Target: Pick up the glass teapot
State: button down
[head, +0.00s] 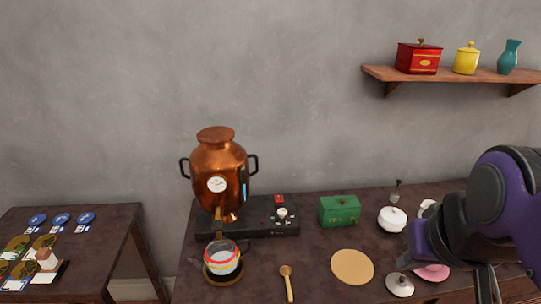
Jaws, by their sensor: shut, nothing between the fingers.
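The glass teapot (222,259) is clear, with a red-orange band, a dark spout on its left and a handle on its right. It stands upright near the front left of the dark table (320,275), on a round dark coaster with a golden edge (224,283), below the tap of the copper urn. My gripper (487,288) is at the lower right, shut and empty, far to the right of the teapot. Its lower end is partly cut off by the frame's bottom edge.
The copper urn (216,170) stands on a black base (270,228) behind the teapot. A wooden spoon (288,283), round tan mat (352,267), green box (340,211), white lidded pot (392,219), white lid (400,285) and pink dish (433,272) lie between teapot and arm.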

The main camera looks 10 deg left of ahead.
aim_at(222, 258)
jog(key=u, duration=1.2)
jog(key=i+j+z, duration=0.3)
jog(key=k, duration=0.1)
